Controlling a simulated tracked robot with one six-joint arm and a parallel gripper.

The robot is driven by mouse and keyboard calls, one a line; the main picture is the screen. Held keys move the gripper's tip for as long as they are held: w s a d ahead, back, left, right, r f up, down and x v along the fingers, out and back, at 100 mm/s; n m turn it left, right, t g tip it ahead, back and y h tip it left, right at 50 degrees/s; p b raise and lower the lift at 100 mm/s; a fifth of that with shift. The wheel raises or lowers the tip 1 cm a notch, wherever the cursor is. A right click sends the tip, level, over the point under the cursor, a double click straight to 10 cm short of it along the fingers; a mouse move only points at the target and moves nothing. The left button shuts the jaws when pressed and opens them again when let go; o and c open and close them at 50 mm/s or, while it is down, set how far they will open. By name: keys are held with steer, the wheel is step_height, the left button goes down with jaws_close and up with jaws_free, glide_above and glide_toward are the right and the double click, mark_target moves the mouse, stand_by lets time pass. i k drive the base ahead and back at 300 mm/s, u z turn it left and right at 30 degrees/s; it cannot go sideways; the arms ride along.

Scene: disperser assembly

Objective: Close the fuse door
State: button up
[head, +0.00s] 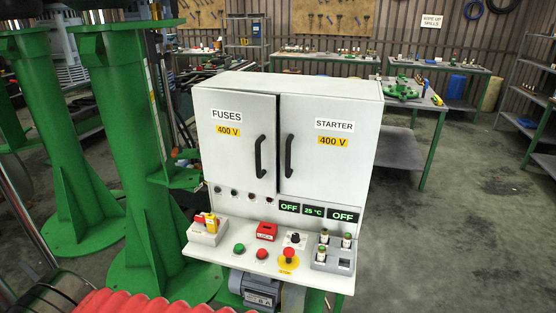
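The fuse door (228,165) is the left door of a white control cabinet (330,85). It is marked FUSES 400 V and has a black upright handle (260,156) near its right edge. A thin dark gap runs along that edge, between it and the starter door (345,165). The fuse door stands nearly flush, perhaps slightly ajar; I cannot tell whether it is latched. The starter door has its own black handle (289,155) and looks shut. The inside of the cabinet is hidden. My gripper is not in view.
A sloping control panel (220,256) with buttons, a red-yellow switch (206,222) and an emergency stop (288,257) juts out below the doors. Green columns (125,130) stand close on the left. Workbenches (440,65) are behind. The floor at right (450,250) is free.

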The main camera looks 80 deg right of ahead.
mark_target(236, 130)
steer(key=k, duration=0.2)
steer(key=z, duration=1.65)
steer(key=i, duration=0.55)
steer(key=u, duration=0.25)
